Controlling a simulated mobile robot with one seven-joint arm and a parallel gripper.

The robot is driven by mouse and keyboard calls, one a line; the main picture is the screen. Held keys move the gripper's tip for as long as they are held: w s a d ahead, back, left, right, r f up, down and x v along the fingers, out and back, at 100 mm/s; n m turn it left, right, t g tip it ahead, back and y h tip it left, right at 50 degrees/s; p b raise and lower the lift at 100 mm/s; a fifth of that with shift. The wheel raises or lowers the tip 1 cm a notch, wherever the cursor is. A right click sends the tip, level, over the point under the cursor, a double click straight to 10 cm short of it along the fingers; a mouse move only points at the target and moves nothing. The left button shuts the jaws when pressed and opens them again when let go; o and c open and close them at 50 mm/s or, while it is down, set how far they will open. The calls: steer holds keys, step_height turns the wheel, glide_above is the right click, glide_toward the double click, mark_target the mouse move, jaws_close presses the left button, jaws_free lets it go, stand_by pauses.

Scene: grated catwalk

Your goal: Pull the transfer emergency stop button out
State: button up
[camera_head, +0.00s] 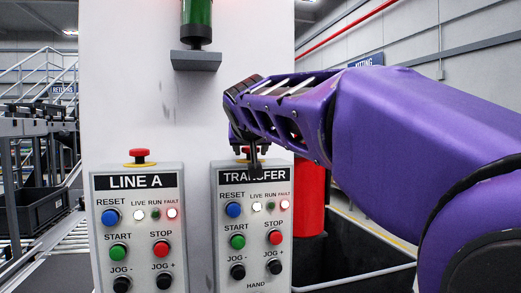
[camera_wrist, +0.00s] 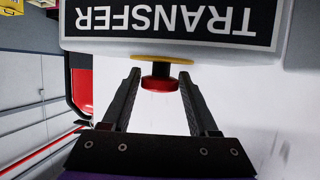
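The red transfer emergency stop button (camera_wrist: 160,83) sits on a yellow ring on top of the TRANSFER box and shows upside down in the wrist view. In the head view the TRANSFER box (camera_head: 226,255) stands at the centre, and its button is mostly hidden by my gripper (camera_head: 252,163). My gripper also shows in the wrist view (camera_wrist: 160,95), its two dark fingers spread apart, one on each side of the button. The fingertips lie very close to the button's sides; I cannot tell whether they touch it.
A LINE A box (camera_head: 104,245) with its own red button (camera_head: 139,154) stands at the left. A grey bracket with a green cylinder (camera_head: 196,18) is on the white column above. A red cylinder (camera_head: 310,200) and a dark bin (camera_head: 345,255) are at the right.

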jaws_close()
steer(key=shift+r, duration=1)
jaws_free()
steer(key=o, duration=0.4)
steer(key=shift+f, duration=0.15)
steer(key=shift+p, duration=0.3)
